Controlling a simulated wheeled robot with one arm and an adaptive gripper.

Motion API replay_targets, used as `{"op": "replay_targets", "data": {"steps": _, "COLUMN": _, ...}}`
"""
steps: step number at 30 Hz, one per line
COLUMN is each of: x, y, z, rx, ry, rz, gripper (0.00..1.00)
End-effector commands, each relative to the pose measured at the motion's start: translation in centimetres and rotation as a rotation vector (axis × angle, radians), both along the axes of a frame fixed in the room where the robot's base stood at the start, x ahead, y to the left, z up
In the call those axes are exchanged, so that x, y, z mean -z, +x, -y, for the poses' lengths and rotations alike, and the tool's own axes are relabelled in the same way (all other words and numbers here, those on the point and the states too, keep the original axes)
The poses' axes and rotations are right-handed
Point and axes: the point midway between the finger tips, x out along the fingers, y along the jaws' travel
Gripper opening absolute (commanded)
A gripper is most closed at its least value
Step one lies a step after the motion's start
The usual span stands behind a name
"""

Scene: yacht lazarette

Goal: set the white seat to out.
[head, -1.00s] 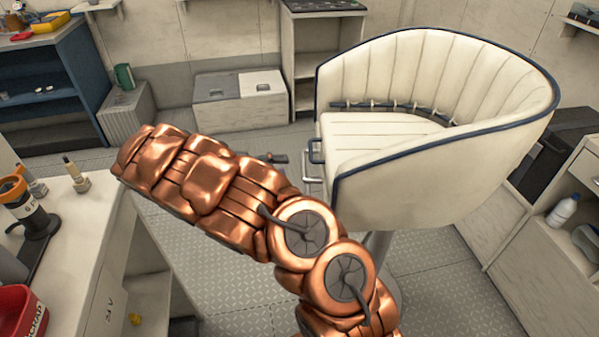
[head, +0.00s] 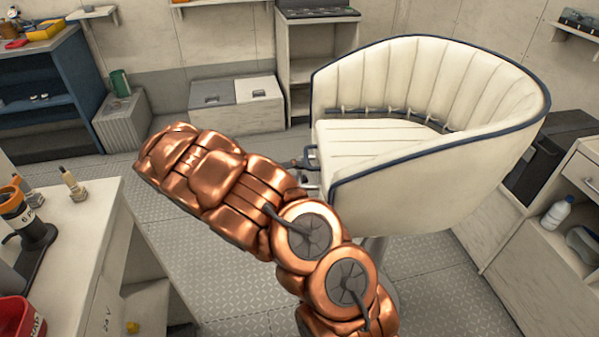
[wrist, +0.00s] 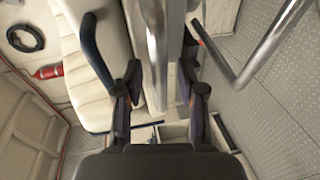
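The white seat (head: 420,170), a tub chair with dark blue edging, stands on a metal post right of centre in the head view. A dark and metal handle (head: 312,158) sticks out at its left front edge. In the wrist view the seat's pale padding (wrist: 95,85) is at left, and a dark bar (wrist: 98,50) runs beside my left finger. My gripper (wrist: 161,75) has its fingers apart, with a silver post (wrist: 157,45) seen between or beyond them; contact cannot be told. In the head view my gripper is mostly hidden behind my copper arm, close to the handle.
A white counter (head: 80,235) with bottles and a red bin (head: 20,318) is at left. Blue shelves (head: 55,90) and a low white locker (head: 238,105) stand behind. A cabinet (head: 550,225) is close on the right.

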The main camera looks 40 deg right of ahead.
Motion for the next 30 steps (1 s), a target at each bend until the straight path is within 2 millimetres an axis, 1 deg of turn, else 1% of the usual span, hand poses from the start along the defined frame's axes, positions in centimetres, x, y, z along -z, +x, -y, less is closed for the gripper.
{"op": "replay_targets", "data": {"steps": 1, "x": 0.01, "y": 0.00, "z": 0.00, "rx": 0.000, "ry": 0.000, "rz": 0.000, "gripper": 0.38}}
{"op": "replay_targets", "data": {"steps": 2, "x": 0.01, "y": 0.00, "z": 0.00, "rx": 0.000, "ry": 0.000, "rz": 0.000, "gripper": 0.35}}
{"op": "replay_targets", "data": {"steps": 12, "x": 0.02, "y": 0.01, "z": -0.01, "rx": 0.000, "ry": 0.001, "rz": 0.000, "gripper": 0.00}}
{"op": "replay_targets", "data": {"steps": 30, "x": 0.18, "y": 0.09, "z": 0.07, "rx": 0.006, "ry": 0.002, "rz": 0.002, "gripper": 0.00}}
